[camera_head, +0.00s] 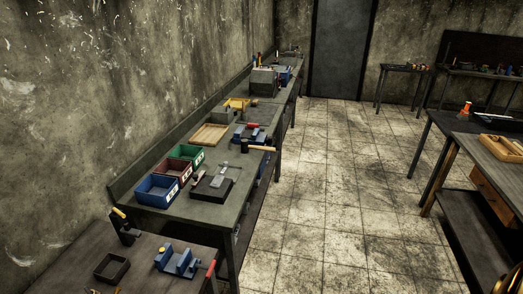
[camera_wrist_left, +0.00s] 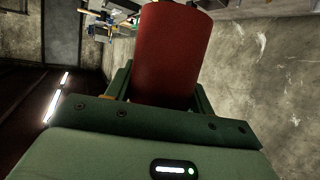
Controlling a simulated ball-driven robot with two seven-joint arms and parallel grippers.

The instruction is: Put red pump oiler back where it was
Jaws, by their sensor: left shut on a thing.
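The red pump oiler (camera_wrist_left: 168,55) shows in the left wrist view as a plain red cylinder; its top is cut off by the picture edge. My left gripper (camera_wrist_left: 163,98) is shut on it, with green fingers on either side of its lower part. Neither the held oiler nor either gripper shows in the head view. My right gripper is in no view.
A long workbench (camera_head: 235,205) along the left wall carries a blue bin (camera_head: 157,190), a red bin, a green bin (camera_head: 189,153), a wooden tray (camera_head: 209,137) and vises. Another table (camera_head: 455,125) at right holds a small orange-red item (camera_head: 466,108). The tiled floor (camera_head: 335,180) between is clear.

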